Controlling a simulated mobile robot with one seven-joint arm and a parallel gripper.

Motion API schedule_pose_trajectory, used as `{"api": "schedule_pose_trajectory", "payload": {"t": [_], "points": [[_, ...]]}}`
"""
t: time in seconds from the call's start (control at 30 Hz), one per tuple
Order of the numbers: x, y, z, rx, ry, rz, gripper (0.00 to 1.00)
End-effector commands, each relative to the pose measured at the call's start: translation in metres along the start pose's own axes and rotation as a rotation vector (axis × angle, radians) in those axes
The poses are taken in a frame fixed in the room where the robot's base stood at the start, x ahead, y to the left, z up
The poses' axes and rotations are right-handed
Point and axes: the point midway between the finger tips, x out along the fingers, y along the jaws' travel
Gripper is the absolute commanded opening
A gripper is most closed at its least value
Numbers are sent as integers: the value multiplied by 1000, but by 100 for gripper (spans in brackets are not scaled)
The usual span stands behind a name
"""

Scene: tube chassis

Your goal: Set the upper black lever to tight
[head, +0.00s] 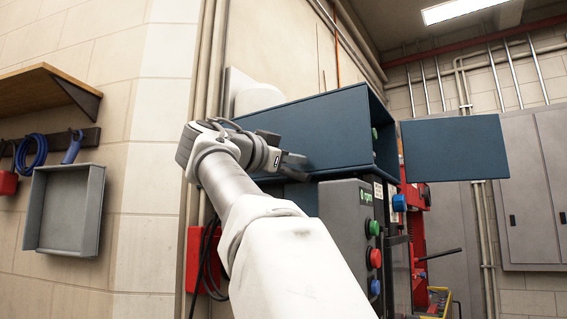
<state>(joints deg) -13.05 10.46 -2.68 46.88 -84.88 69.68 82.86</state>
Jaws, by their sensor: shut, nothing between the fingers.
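My gripper (296,166) is at the end of my arm, in front of the blue box's side and above the grey control box. It is shut, with nothing seen in it; its fingers are dark and partly merge with the blue panel behind. A thin black lever (440,255) sticks out to the right, low beside the red equipment, tilted slightly upward. A short black bar (398,240) shows at the right edge of the control box. I cannot tell which of these is the upper black lever, nor read a tight mark. My gripper is apart from both, up and left.
The blue box (315,125) has its door panel (455,147) swung out to the right. The grey control box (345,215) carries green, red and blue buttons. Red equipment (415,215) stands behind it. A grey tray (65,210) hangs on the left wall; grey cabinets (530,190) stand far right.

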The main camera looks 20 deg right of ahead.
Motion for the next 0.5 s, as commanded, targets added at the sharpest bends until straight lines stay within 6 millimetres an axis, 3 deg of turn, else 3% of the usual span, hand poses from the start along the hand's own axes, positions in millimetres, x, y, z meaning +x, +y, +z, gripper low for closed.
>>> {"api": "schedule_pose_trajectory", "payload": {"t": [0.03, 0.1, 0.17, 0.3, 0.5], "points": [[5, 2, -19, 4, 5, 4, 0], [10, 6, -36, 7, 6, 2, 0], [-11, 6, -23, 5, 0, -7, 0], [-44, 7, -24, 5, 2, -5, 0], [-77, 7, -26, 3, 3, -3, 0]]}}
